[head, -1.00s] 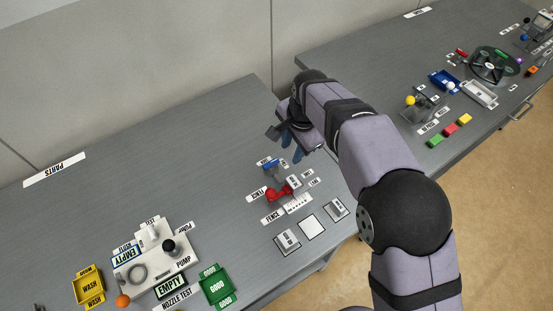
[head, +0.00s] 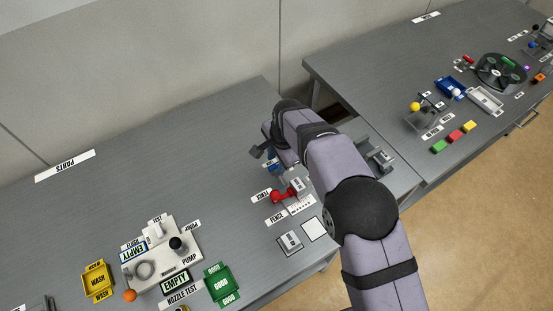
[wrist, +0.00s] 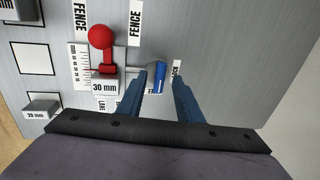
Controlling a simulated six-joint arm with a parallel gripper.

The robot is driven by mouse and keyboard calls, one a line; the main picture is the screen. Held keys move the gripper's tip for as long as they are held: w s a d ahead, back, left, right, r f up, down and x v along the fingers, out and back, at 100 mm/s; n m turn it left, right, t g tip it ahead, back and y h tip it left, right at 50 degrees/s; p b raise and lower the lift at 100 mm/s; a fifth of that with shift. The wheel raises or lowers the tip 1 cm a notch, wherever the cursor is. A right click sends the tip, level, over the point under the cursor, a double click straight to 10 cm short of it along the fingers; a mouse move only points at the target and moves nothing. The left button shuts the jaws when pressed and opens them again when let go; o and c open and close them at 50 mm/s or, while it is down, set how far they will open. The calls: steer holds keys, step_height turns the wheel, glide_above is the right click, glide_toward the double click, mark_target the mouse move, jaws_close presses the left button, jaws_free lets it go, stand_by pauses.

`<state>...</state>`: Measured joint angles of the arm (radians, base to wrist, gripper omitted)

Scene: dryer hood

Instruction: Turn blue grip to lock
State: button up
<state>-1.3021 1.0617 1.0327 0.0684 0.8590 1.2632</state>
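The blue grip (wrist: 159,78) shows in the wrist view at the end of a thin metal rod beside the 30 mm block (wrist: 104,86). My gripper (wrist: 161,74) is open, with its two blue fingers on either side of the blue grip. The left finger is very close to the grip; I cannot tell whether it touches. In the head view my gripper (head: 275,158) is down at the fixture, and its fingers are hard to tell from the grip. A red knob (wrist: 100,37) on a red lever stands next to the block; it also shows in the head view (head: 281,196).
FENCE labels (wrist: 135,22) and a ruled scale lie around the fixture. A 20 mm block (wrist: 40,108) and a white square (wrist: 33,58) lie to the left. In the head view, a pump station (head: 162,250) and green bin (head: 220,286) stand at lower left.

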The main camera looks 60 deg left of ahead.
steer(key=shift+a+f, duration=0.1)
steer(key=shift+f, duration=0.4)
jaws_close()
steer(key=shift+n, duration=0.4)
steer(key=n+b, duration=0.1)
steer(key=n, duration=0.1)
steer(key=shift+w+f+n+g+b, duration=0.1)
steer(key=shift+n+g+b, duration=0.2)
steer(key=shift+b, duration=0.1)
steer(key=n+b, duration=0.1)
steer(key=n, duration=0.2)
steer(key=shift+w+n+g, duration=0.1)
steer(key=shift+n+g, duration=0.2)
steer(key=shift+n, duration=0.1)
steer(key=n+h, duration=0.1)
steer(key=n, duration=0.4)
steer(key=shift+w+g, duration=0.1)
steer(key=shift+g, duration=0.3)
steer(key=shift+a+n+p, duration=0.1)
steer(key=shift+n+p, duration=0.3)
steer(key=shift+n, duration=0.3)
